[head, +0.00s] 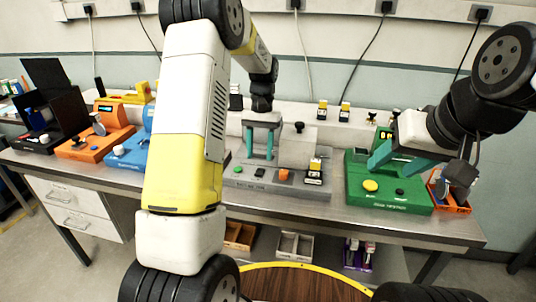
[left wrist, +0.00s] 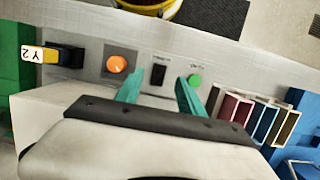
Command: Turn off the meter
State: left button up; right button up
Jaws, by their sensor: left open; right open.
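A grey device (head: 240,182) sits mid-table, with an orange knob (head: 283,175), a black rocker switch (head: 260,172), a green button (head: 238,169) and a module marked Y2 (head: 314,172) along its front. I cannot tell which device is the meter. My left gripper (head: 261,157) is open and empty, fingers pointing down over the grey device. In the left wrist view, the rocker switch (left wrist: 158,75) shows between the fingertips (left wrist: 159,87), with the orange knob (left wrist: 117,64) and green button (left wrist: 194,81) to either side. Whether they touch is unclear. My right gripper (head: 392,163) is open above a green device (head: 357,190).
Orange (head: 82,150) and blue (head: 122,158) devices stand left. Several coloured holders (left wrist: 236,107) show beside the grey device's controls. Cables hang behind.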

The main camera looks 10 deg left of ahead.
pick_arm(q)
jog(key=shift+v, duration=1.35)
jog(key=shift+r, duration=0.1)
jog(key=s+r+t+h, duration=0.2)
jog(key=s+r+t, duration=0.3)
jog(key=s+r, duration=0.8)
jog(key=s+d+t, duration=0.2)
jog(key=s+t, duration=0.2)
jog(key=s, duration=0.8)
jog(key=shift+s+r, duration=0.4)
jog(key=shift+r, duration=0.05)
jog(key=shift+d, duration=0.1)
